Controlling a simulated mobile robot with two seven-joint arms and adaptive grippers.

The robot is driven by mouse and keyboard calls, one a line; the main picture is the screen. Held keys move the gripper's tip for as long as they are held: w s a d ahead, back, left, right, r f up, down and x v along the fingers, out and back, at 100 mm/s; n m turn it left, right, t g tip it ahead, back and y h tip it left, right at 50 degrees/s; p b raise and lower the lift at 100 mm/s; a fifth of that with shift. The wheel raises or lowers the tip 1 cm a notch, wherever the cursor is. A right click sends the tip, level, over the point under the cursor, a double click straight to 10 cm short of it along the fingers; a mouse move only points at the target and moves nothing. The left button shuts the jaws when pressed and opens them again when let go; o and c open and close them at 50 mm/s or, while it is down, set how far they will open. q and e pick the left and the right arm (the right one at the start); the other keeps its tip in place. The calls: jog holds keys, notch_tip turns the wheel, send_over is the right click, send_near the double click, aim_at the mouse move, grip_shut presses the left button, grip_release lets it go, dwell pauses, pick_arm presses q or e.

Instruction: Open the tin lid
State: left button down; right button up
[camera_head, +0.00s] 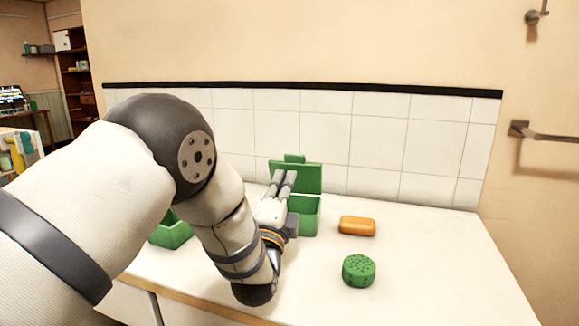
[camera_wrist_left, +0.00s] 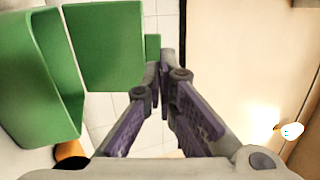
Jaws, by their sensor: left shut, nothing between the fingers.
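The green tin (camera_head: 306,217) stands on the white counter, with its open top visible. Its green lid (camera_head: 309,178) stands upright at the back of the tin, with a small tab (camera_head: 294,158) on its edge. My left gripper (camera_head: 285,178) is shut and empty in front of the lid's left part; I cannot tell whether it touches it. In the left wrist view the shut fingertips (camera_wrist_left: 164,62) are beside the lid (camera_wrist_left: 104,45) near its tab (camera_wrist_left: 153,46), and the tin body (camera_wrist_left: 38,85) is at the left. My right gripper is not in view.
An orange soap bar (camera_head: 357,226) and a round green holed object (camera_head: 358,270) lie right of the tin. Another green container (camera_head: 170,234) is partly hidden behind my left arm. A tiled wall (camera_head: 377,145) backs the counter (camera_head: 430,262), whose right side is clear.

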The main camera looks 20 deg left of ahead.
aim_at(292, 160)
pick_arm(q)
jog(key=x, duration=0.4)
jog(key=shift+w, duration=0.3)
jog(key=shift+w+r, duration=0.3)
jog(key=shift+w, duration=0.25)
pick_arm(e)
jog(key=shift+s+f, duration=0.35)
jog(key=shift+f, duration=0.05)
pick_arm(q)
jog(key=x, duration=0.1)
jog(key=b+x, duration=0.1)
jog(key=x, duration=0.1)
jog(key=b+x, duration=0.1)
jog(key=shift+w+f, duration=0.15)
jog(key=shift+w, duration=0.2)
jog(key=shift+a+r, duration=0.1)
jog(key=shift+r, duration=0.3)
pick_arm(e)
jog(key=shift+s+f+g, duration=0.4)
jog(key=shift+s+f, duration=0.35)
pick_arm(q)
jog(key=shift+s, duration=0.1)
